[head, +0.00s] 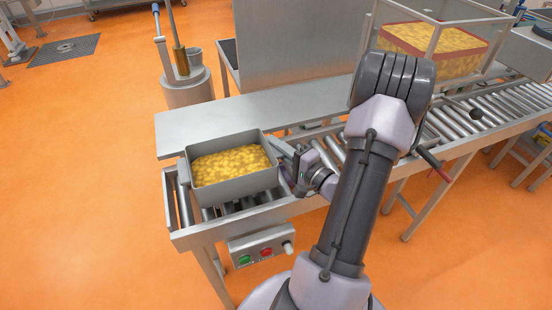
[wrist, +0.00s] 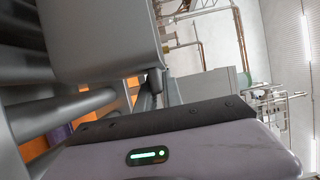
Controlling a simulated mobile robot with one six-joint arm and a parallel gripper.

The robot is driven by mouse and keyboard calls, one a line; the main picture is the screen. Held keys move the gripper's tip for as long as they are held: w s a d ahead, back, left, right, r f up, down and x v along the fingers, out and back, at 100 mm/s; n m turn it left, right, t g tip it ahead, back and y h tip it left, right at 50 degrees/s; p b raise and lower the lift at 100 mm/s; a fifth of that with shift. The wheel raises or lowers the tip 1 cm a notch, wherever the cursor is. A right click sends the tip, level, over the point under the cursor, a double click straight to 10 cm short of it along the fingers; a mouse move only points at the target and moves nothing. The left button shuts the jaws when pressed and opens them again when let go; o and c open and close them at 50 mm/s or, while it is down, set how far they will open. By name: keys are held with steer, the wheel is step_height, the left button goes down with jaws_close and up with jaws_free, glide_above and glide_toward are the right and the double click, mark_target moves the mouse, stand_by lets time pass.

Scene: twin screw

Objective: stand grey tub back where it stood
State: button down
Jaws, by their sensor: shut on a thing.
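The grey tub (head: 236,190) is full of yellow pieces and sits at the left end of the roller conveyor in the head view, upright or nearly so. I cannot tell whether its base touches the rollers. My gripper (head: 283,166) is at the tub's right side and is shut on it. In the wrist view the tub's grey wall (wrist: 100,38) fills the upper left, close to my gripper. The fingertips are mostly hidden there.
Rollers (head: 330,150) run right from the tub. A flat metal shelf (head: 215,122) lies behind it. A control box (head: 262,247) with green and red buttons hangs below the front edge. A clear-sided bin of yellow pieces (head: 430,40) stands at the back right.

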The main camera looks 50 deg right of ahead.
steer(key=shift+f+b, duration=1.05)
steer(key=shift+f, duration=0.85)
steer(key=c, duration=1.5)
jaws_free()
steer(key=shift+r, duration=0.1)
steer(key=shift+r+p, duration=0.25)
steer(key=shift+p, duration=0.25)
steer(key=s, duration=0.4)
steer(key=s+a, duration=0.1)
steer(key=s, duration=0.3)
steer(key=s+a+p, duration=0.1)
steer(key=s, duration=0.2)
steer(key=shift+s+f, duration=0.15)
steer(key=shift+s, duration=0.25)
